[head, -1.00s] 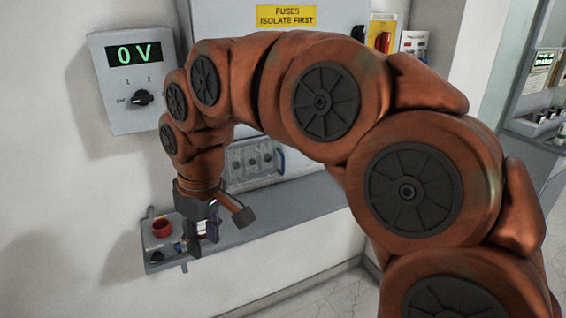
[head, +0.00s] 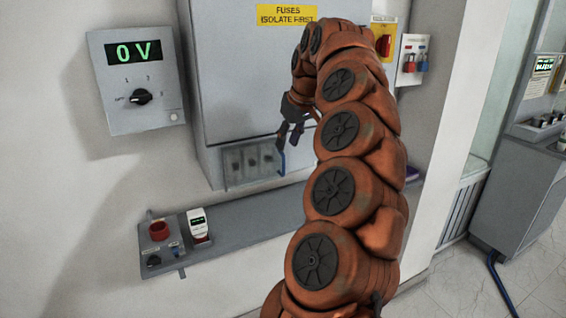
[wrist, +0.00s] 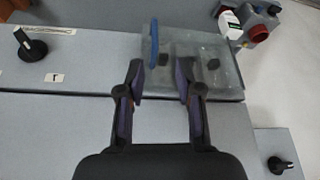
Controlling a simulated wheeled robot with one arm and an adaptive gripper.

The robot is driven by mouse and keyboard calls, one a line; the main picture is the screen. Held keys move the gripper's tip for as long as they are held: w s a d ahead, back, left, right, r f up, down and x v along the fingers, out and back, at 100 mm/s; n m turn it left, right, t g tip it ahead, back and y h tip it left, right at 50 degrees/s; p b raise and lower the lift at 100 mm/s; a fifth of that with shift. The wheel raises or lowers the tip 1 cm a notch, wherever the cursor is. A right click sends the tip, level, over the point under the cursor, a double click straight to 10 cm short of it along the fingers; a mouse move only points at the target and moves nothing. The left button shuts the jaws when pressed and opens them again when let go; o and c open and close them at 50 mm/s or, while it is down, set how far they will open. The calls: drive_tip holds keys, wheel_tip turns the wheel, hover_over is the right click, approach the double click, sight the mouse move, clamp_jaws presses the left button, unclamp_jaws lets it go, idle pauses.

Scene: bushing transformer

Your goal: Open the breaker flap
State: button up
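The breaker flap (head: 236,178) is a clear cover at the bottom of the grey cabinet, down over several dark breakers. A blue handle bar (head: 281,161) runs along its right edge in the head view. In the wrist view, the flap (wrist: 225,80) is at top centre and its blue handle (wrist: 154,42) is on its left. My gripper (head: 290,138) is close to the handle's upper end.
A grey shelf (head: 262,218) runs below the cabinet (head: 235,75). On its left stand a white device (head: 197,217) and a control box with a red button (head: 159,231). A 0 V panel (head: 137,90) hangs left. Lockout items (head: 410,60) hang right.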

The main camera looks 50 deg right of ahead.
sight(284, 157)
drive_tip(key=shift+d+p+x, duration=0.15)
drive_tip(key=shift+p+x, duration=0.3)
drive_tip(key=shift+x, duration=1.5)
drive_tip(key=shift+d+p+x, duration=0.15)
drive_tip(key=shift+p+x, duration=0.3)
drive_tip(key=shift+x, duration=1.5)
drive_tip(key=shift+s, duration=0.1)
drive_tip(key=shift+c, duration=0.3)
clamp_jaws()
